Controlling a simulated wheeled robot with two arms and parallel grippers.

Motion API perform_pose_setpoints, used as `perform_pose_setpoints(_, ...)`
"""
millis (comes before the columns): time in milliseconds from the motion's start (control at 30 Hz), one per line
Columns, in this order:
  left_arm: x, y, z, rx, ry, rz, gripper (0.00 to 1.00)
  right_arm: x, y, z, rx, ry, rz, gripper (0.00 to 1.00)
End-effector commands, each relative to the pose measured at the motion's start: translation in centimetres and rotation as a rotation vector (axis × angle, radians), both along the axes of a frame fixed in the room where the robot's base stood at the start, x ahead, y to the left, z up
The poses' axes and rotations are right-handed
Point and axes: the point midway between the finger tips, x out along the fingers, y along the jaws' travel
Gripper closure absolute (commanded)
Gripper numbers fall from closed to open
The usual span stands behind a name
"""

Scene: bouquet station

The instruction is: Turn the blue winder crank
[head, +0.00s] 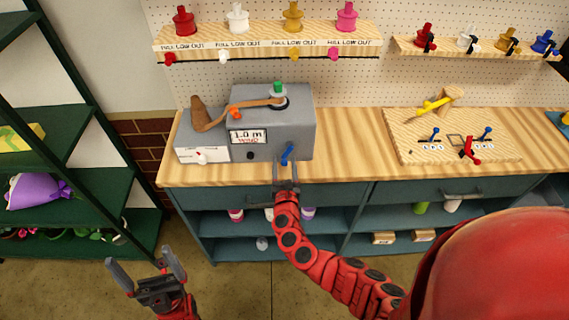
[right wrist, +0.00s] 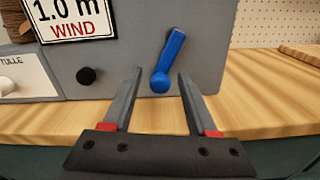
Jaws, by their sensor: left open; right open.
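The blue winder crank (head: 287,154) sits on the front face of the grey winder box (head: 275,122), low and toward the right. In the right wrist view the crank (right wrist: 169,61) hangs down with a slight lean, its rounded knob at the lower end. My right gripper (right wrist: 158,75) is open, and its fingers point at the crank, one on each side of the knob in the picture. I cannot tell whether they reach it. In the head view my right gripper (head: 286,183) is just below the crank. My left gripper (head: 147,262) is open and empty over the floor at lower left.
A sign reading 1.0 m WIND (head: 248,136) and a black knob (right wrist: 86,76) are on the box front. A tulle unit (head: 202,154) adjoins it. A wooden board (head: 450,135) with small levers lies right. Bare counter (head: 345,150) lies between. Green shelves (head: 60,150) stand left.

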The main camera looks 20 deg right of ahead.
Motion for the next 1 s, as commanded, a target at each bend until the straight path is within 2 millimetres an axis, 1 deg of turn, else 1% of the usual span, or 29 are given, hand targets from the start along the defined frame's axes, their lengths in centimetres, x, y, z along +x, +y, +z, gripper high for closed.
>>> perform_pose_setpoints(33,0.00,0.00,0.00,0.000,0.000,0.000,0.00,0.00,0.00,0.00,0.000,0.000,0.000,0.45)
perform_pose_setpoints(333,0.00,0.00,0.00,0.000,0.000,0.000,0.00,-0.02,0.02,0.00,0.000,0.000,0.000,0.99)
perform_pose_setpoints(600,0.01,0.00,-0.07,0.000,0.000,0.000,0.00,-0.01,0.05,-0.02,0.003,-0.001,0.001,1.00)
perform_pose_setpoints(1000,0.01,0.00,-0.91,0.000,0.000,0.000,0.00,0.06,0.29,-0.03,0.063,-0.018,0.001,1.00)
